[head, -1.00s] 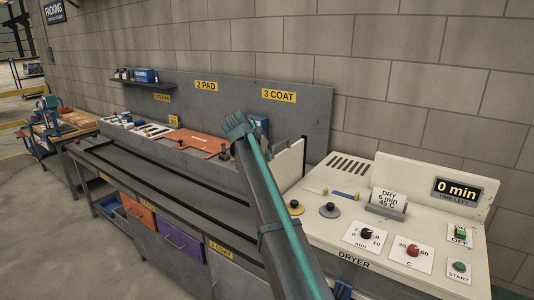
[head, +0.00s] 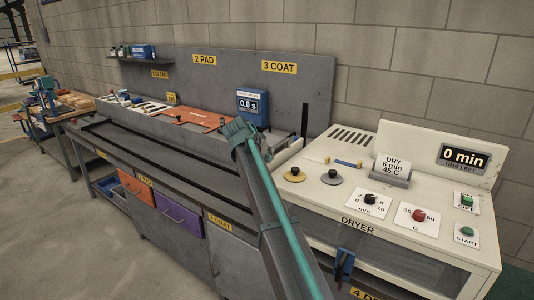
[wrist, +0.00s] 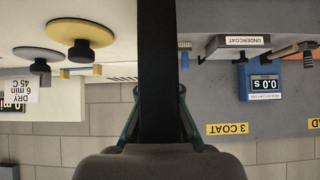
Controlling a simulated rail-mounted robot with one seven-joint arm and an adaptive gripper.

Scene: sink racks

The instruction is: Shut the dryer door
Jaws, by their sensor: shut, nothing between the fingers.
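The white dryer (head: 345,190) stands at the right in the head view, with knobs on top and a display reading 0 min. Below its DRYER label, a front panel with a grey window (head: 405,262) shows in part. A blue fitting (head: 344,265) is at that panel's left. The picture's lower edge and my arm cut off the view, so I cannot tell how far the door is open. My gripper (wrist: 160,95) shows in the wrist view, its teal linkages beside a dark central bar. It is shut and holds nothing. I cannot tell whether it touches anything.
Left of the dryer runs a grey bench (head: 150,160) with an orange pad (head: 190,120) and a blue timer box (head: 252,108). A thin dark upright (head: 304,120) stands at the dryer's back left.

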